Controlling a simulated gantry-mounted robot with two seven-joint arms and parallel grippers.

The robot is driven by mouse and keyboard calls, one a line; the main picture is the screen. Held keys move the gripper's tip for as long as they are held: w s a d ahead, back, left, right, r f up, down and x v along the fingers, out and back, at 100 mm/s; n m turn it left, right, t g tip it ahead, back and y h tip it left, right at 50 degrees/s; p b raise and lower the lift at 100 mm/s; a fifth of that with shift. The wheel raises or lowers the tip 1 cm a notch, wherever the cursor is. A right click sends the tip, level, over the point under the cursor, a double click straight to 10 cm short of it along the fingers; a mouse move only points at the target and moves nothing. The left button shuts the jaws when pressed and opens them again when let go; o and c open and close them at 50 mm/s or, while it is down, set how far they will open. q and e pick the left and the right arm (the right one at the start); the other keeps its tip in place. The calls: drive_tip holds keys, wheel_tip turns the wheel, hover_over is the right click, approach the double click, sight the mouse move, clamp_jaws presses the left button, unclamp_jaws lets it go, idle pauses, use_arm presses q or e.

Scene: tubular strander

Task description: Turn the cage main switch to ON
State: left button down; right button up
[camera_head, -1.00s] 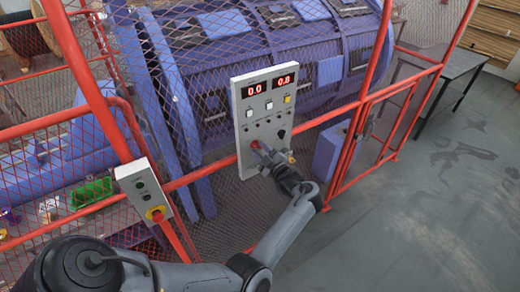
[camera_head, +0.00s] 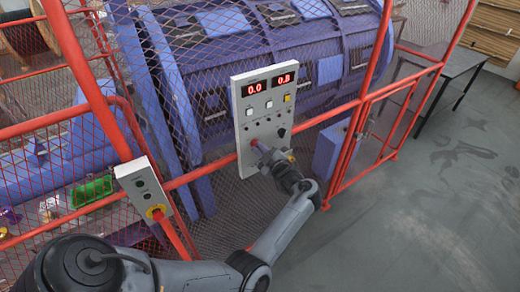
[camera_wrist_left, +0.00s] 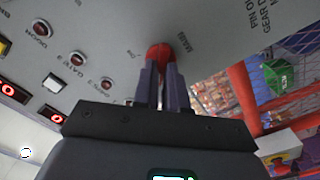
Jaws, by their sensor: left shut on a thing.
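The grey control panel (camera_head: 250,125) hangs on the red fence in the head view, with red digital displays and rows of buttons. At its lower left is a red switch knob (camera_head: 255,142), which also shows in the left wrist view (camera_wrist_left: 159,50) beside lettering that seems to read MAIN. My left gripper (camera_head: 260,148) is at this knob, its fingers (camera_wrist_left: 161,80) closed on the red knob close to the panel face. The fingers partly cover the knob, so its ON or OFF position cannot be read. My right gripper is not in view.
A black knob (camera_head: 281,133) sits right of the gripper on the panel. A smaller box with a red emergency stop (camera_head: 158,214) is on the fence at left. Behind the red mesh is the blue strander drum (camera_head: 225,60). Floor at right is clear.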

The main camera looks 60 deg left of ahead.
use_arm(q)
drive_tip(key=m+p, duration=0.1)
drive_tip(key=m, duration=0.5)
drive_tip(key=m+p, duration=0.2)
drive_tip(key=m, duration=0.4)
drive_tip(key=m+p, duration=0.1)
drive_tip(key=m, duration=0.4)
drive_tip(key=shift+w+m, duration=0.4)
idle(0.4)
drive_tip(key=c, duration=1.2)
unclamp_jaws()
drive_tip(key=shift+d, duration=0.1)
